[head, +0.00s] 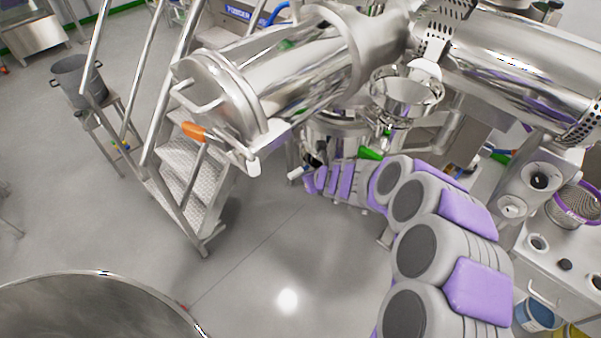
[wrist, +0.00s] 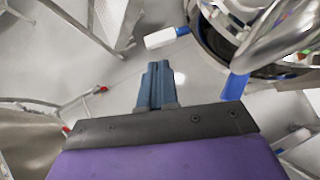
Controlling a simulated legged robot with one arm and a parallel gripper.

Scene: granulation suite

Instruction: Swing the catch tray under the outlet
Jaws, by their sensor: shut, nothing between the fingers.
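My gripper (wrist: 157,85) is shut and empty in the wrist view, its two blue-grey fingers side by side. In the head view my arm reaches to a spot below the steel machine, and the fingertips are hard to make out. A white handle grip (wrist: 160,38) lies just beyond the fingertips, apart from them; it also shows in the head view (head: 295,174). It points toward a round steel part with a dark rim (wrist: 207,38). Whether this part is the catch tray I cannot tell. The outlet is not clearly visible.
A steel stair (head: 190,160) with rails stands left of the machine. An orange-handled lever (head: 194,131) and a green piece (head: 371,153) are near the arm. A blue-ended handle (wrist: 236,86) is right of the fingers. A large round vessel (head: 95,277) fills the lower left; open floor lies between.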

